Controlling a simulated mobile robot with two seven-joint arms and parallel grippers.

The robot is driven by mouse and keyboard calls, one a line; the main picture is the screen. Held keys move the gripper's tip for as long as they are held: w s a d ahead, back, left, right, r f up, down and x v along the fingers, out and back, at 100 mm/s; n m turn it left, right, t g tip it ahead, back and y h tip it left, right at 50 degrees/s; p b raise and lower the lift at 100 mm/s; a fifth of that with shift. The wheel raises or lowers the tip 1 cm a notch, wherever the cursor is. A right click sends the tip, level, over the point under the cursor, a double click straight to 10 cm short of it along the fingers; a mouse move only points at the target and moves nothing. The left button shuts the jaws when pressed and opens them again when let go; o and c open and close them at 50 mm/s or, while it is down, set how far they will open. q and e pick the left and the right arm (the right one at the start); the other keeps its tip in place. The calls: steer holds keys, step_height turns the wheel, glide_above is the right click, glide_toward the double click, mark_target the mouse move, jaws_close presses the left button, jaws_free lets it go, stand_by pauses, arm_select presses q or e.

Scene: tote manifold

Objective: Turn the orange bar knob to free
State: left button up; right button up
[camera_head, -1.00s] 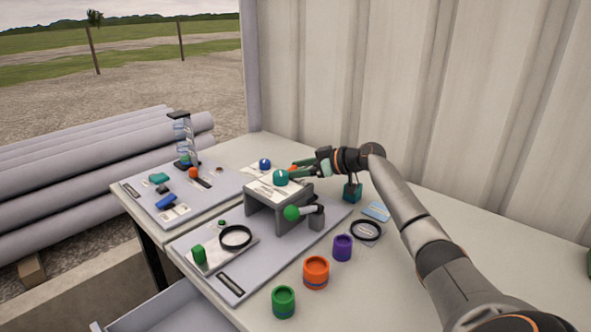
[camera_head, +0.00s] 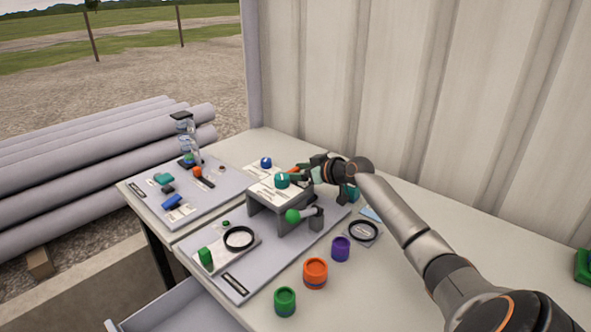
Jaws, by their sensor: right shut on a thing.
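The orange bar knob (camera_head: 294,171) shows as a small orange piece at the back of the grey bridge-shaped stand, beside a round teal knob (camera_head: 282,180). My right gripper (camera_head: 300,174) reaches in from the right and is shut on the orange bar knob. The fingers and the teal knob hide much of the bar, so its exact angle cannot be told. The grey stand (camera_head: 282,218) has a white labelled top; its lettering is too small to read. My left gripper is not in view.
A blue knob (camera_head: 265,162) is behind the stand. A green ball lever (camera_head: 293,216) and a black ring (camera_head: 239,238) are in front. Green (camera_head: 285,302), orange (camera_head: 315,272) and purple (camera_head: 341,248) cups stand at the front. The table's right side is mostly clear.

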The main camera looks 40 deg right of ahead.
steer(key=o, duration=1.3)
steer(key=a+v, duration=0.1)
steer(key=v, duration=1.1)
steer(key=shift+s+d+p, duration=0.25)
steer(key=shift+d+p, duration=0.2)
steer(key=shift+d, duration=0.05)
